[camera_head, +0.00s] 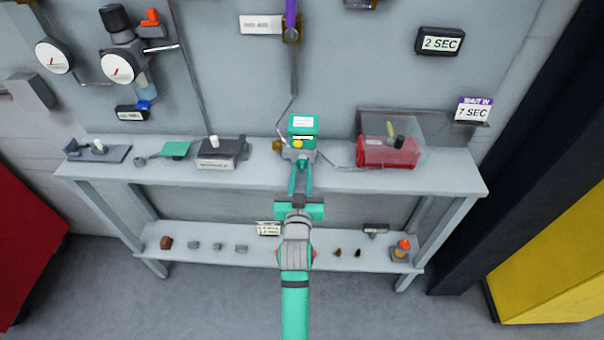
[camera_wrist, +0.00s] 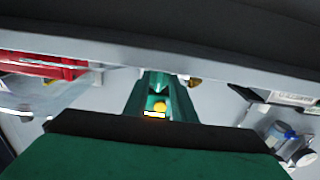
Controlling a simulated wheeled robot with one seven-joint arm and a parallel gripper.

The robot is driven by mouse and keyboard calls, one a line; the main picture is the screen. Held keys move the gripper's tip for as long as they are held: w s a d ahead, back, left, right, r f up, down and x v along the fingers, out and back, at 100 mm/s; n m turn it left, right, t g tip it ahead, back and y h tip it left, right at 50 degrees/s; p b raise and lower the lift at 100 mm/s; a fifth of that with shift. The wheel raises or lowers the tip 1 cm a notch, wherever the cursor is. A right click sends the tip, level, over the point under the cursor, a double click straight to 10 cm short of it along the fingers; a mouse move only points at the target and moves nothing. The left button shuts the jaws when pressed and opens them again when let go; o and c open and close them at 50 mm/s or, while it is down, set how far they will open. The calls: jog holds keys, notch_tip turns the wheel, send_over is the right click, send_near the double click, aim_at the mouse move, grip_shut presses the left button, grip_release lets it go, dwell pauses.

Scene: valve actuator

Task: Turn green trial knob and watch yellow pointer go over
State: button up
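A green actuator box (camera_head: 302,125) with a white label stands on a grey valve body (camera_head: 298,152) at the middle of the bench. A small yellow pointer mark (camera_head: 302,138) shows on its front. The green knob (camera_head: 302,164) is low on the front, partly hidden by my gripper. My gripper (camera_head: 302,170) reaches up to it, with its two green fingers apart on either side of the knob. Whether they press on it cannot be told. The wrist view shows green parts around a yellow round spot (camera_wrist: 159,106); a dark bar hides much there.
A red box (camera_head: 388,152) with a clear cover stands right of the actuator. A dark block with a white knob (camera_head: 218,152) and a green plate (camera_head: 175,149) are at left. The lower shelf (camera_head: 200,257) holds small parts and an orange-capped bottle (camera_head: 402,250). Gauges (camera_head: 118,67) hang behind.

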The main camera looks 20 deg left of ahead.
dwell(0.3)
jog(key=v, duration=1.1)
jog(key=shift+r, duration=0.1)
jog(key=s+d+f+m+h, duration=0.1)
jog(key=s+d+f, duration=0.2)
jog(key=s, duration=0.3)
jog(key=s+d+f+g+h, duration=0.1)
jog(key=s+d+f, duration=0.2)
jog(key=s+d, duration=0.15)
jog(key=s+d+f+m+h, duration=0.1)
jog(key=s+d+f, duration=0.2)
jog(key=s, duration=0.3)
jog(key=s+d+h, duration=0.1)
jog(key=s+d, duration=0.2)
jog(key=s, duration=0.6)
jog(key=s+d+m+g+h, duration=0.1)
jog(key=s+d, duration=0.2)
jog(key=s, duration=0.6)
jog(key=shift+d+r, duration=0.35)
jog(key=shift+r, duration=0.15)
